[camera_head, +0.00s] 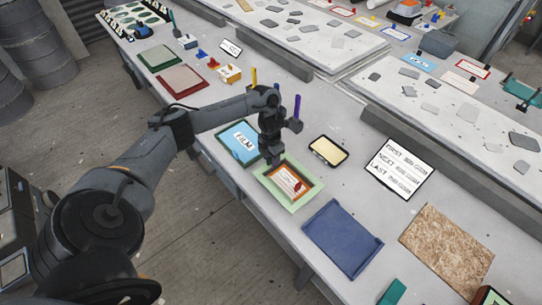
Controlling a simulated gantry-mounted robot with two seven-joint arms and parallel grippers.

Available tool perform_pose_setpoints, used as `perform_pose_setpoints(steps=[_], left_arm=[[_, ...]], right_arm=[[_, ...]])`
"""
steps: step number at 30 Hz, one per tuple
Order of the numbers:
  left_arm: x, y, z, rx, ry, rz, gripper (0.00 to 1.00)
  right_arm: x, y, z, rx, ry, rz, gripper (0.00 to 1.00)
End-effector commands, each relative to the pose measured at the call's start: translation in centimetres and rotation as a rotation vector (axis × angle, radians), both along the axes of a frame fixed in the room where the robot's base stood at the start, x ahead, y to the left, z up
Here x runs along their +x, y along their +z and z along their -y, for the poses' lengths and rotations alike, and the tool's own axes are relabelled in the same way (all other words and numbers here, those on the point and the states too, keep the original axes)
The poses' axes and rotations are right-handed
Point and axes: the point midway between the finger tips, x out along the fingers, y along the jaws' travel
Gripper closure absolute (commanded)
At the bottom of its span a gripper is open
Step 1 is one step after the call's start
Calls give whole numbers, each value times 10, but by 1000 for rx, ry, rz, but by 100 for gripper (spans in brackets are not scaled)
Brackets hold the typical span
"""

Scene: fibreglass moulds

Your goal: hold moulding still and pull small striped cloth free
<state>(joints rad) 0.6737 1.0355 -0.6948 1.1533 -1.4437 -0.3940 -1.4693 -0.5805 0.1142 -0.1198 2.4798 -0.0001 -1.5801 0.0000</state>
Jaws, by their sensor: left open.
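A shallow moulding (309,190) with a pale green rim and a brown inside lies near the front edge of the bench. A small white cloth with red stripes (286,178) lies in it, with a small red piece at its right end. My left gripper (273,159) points down at the moulding's far left edge. It is open, with nothing seen in it. I cannot tell whether its fingertips touch the rim. The gripper covers part of that edge. My right gripper is not in view.
Behind are a black-rimmed cream tray (328,151) and a white text board (400,168). A brown chipboard sheet (446,248) lies farther right.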

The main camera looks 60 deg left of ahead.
Motion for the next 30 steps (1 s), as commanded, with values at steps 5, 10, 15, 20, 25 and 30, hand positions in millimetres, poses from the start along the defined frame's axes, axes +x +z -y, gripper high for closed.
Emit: perform_pose_setpoints(steps=[5, 10, 15, 20, 25, 30], left_arm=[[0, 0, 0, 0, 0, 0, 57], [0, 0, 0, 0, 0, 0, 73], [0, 0, 0, 0, 0, 0, 99], [0, 0, 0, 0, 0, 0, 100], [0, 0, 0, 0, 0, 0, 100], [0, 0, 0, 0, 0, 0, 100]], right_arm=[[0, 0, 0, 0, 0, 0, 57], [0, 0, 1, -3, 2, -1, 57], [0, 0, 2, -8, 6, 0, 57], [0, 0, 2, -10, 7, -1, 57], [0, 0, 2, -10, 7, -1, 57], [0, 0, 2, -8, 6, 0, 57]])
